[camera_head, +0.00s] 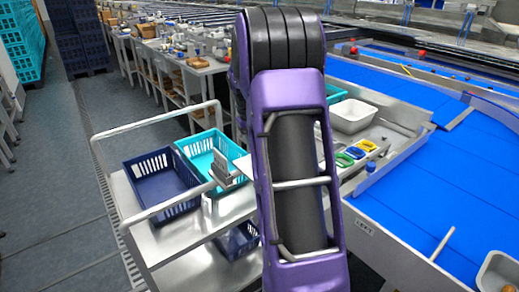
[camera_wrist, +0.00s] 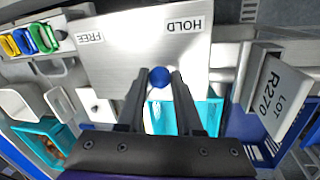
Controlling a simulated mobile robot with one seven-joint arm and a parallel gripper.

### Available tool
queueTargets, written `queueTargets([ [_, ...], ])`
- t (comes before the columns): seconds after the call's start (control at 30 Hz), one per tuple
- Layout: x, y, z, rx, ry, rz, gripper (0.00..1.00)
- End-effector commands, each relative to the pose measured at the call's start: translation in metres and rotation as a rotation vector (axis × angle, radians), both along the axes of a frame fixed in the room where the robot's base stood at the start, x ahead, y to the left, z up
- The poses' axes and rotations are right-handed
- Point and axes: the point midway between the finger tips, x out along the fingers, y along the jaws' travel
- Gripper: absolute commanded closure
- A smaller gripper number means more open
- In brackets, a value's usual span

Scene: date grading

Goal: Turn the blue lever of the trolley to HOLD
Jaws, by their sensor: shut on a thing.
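In the wrist view the blue lever's round knob (camera_wrist: 159,77) sits between my gripper's fingertips (camera_wrist: 158,88), and my gripper is shut on it. A pale metal plate (camera_wrist: 135,55) lies beyond, marked FREE on the left and HOLD on the right, both upside down. The knob is below both words, nearer HOLD sideways. The lever's arm and pivot are hidden, so its exact setting cannot be told. The silver trolley (camera_head: 160,247) stands left of my purple arm in the head view. That arm hides my gripper and the lever there.
On the trolley are a navy crate (camera_head: 163,192) and a teal crate (camera_head: 196,147). A LOT R270 card (camera_wrist: 275,98) stands close on the right in the wrist view. Yellow, blue and green items (camera_head: 355,152) and a blue belt (camera_head: 430,195) are to the right.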

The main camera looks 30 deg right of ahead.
Motion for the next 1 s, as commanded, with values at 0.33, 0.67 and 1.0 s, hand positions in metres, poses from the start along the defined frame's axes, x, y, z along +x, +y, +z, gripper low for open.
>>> queueTargets([
  [0.33,0.001,0.001,0.000,0.001,-0.003,0.003,0.36],
  [0.67,0.001,0.001,0.005,0.000,-0.002,0.002,0.36],
  [1.0,0.003,0.014,0.072,-0.002,-0.005,0.003,0.36],
])
